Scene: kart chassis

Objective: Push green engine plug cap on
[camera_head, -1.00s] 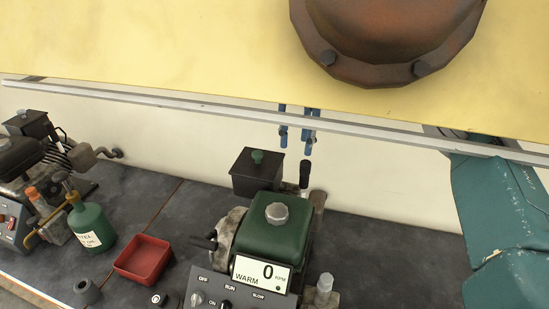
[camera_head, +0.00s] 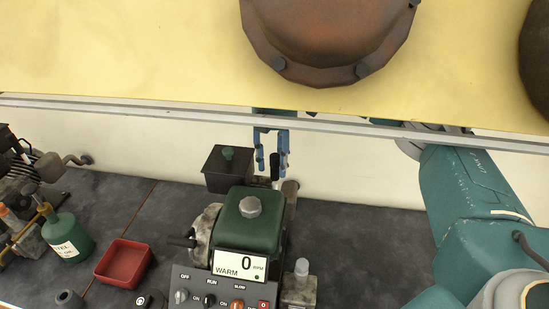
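The green engine (camera_head: 252,222) stands on the dark bench in the lower middle, with a grey cap on its green tank. Behind it a black upright piece (camera_head: 275,165) rises; it may be the plug cap, but I cannot tell for sure. My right gripper (camera_head: 272,172) points down from behind the rail. Its two blue fingers are apart, one on each side of the black piece in the picture. Contact and depth between them cannot be told. The rail hides the upper gripper. My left gripper is not in view.
A black box with a green knob (camera_head: 227,165) stands just left of the gripper. A grey rail (camera_head: 330,126) and yellow panel (camera_head: 150,50) cross above. A red tray (camera_head: 123,264) and green bottle (camera_head: 66,238) stand at left. The display (camera_head: 239,264) reads 0 and WARM.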

